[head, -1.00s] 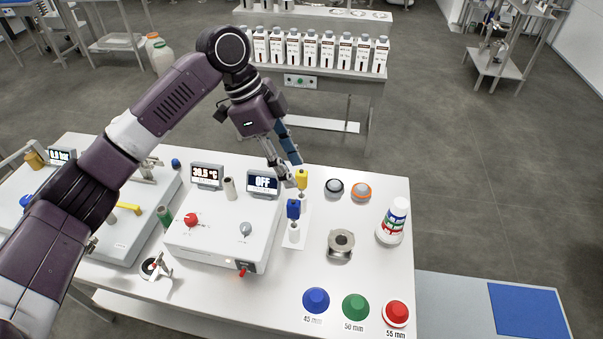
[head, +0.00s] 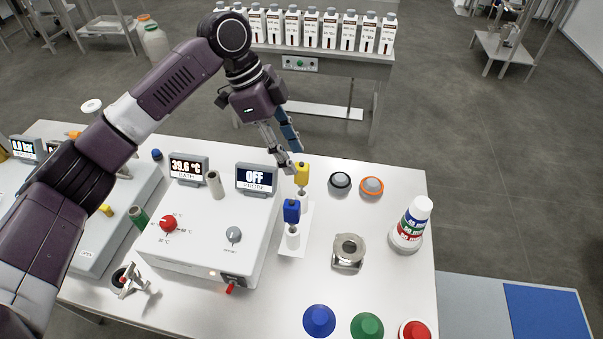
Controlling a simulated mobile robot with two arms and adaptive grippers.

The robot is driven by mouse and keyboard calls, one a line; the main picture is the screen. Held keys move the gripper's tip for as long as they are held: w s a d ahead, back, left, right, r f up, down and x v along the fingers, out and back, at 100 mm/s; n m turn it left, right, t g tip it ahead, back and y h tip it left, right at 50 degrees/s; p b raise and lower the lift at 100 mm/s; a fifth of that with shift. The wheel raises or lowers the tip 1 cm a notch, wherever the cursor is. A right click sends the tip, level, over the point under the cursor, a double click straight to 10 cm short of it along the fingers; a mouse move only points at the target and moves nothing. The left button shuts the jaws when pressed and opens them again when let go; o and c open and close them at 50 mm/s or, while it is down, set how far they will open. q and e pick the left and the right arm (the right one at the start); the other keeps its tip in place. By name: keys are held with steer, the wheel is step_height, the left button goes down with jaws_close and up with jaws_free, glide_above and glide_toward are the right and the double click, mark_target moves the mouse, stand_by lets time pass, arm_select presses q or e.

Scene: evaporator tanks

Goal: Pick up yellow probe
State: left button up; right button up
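The yellow probe (head: 302,174) stands upright in a white holder (head: 303,225) on the table, behind the blue probe (head: 291,211), which stands in the same holder. My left gripper (head: 293,158) points down just behind and to the left of the yellow probe's top. Its grey and blue fingers are apart, with nothing seen held between them. The tips are close to the yellow handle; I cannot tell whether they touch it. My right gripper is not in view.
Left of the holder stands a white bath unit (head: 205,235) with displays reading 39.6 °C and OFF. Coloured cones (head: 319,320) line the front edge.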

mark_target(298, 165)
arm_select(q)
steer(key=shift+s+d+f, duration=0.25)
steer(key=p+x, duration=0.2)
steer(key=x, duration=0.2)
steer(key=shift+d+f, duration=0.15)
steer(key=shift+f, duration=0.35)
jaws_close()
